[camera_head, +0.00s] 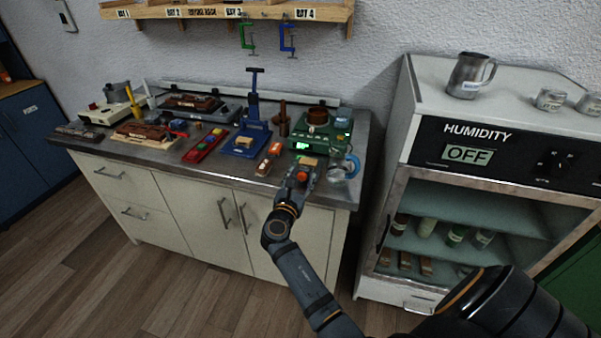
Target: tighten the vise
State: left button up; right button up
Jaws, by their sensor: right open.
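A blue upright device with a T-shaped handle on top, which looks like the vise (252,122), stands at the back middle of the metal worktop. Its jaws are too small to make out. My right gripper (303,174) is at the front edge of the worktop, to the right of and nearer than the blue device, apart from it. The gripper is open, with a small orange-red round thing showing at its fingers; I cannot tell whether they touch it. My left gripper is not in view.
A green machine (322,128) stands just behind my right gripper, and a clear jar (345,166) is beside it. A red tray (205,146) lies left of the blue device. The humidity cabinet (425,172) stands to the right. Clamps (288,40) hang from the shelf.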

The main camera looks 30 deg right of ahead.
notch_tip(320, 180, up, 10)
jog(key=shift+f, duration=0.25)
dwell(0.4)
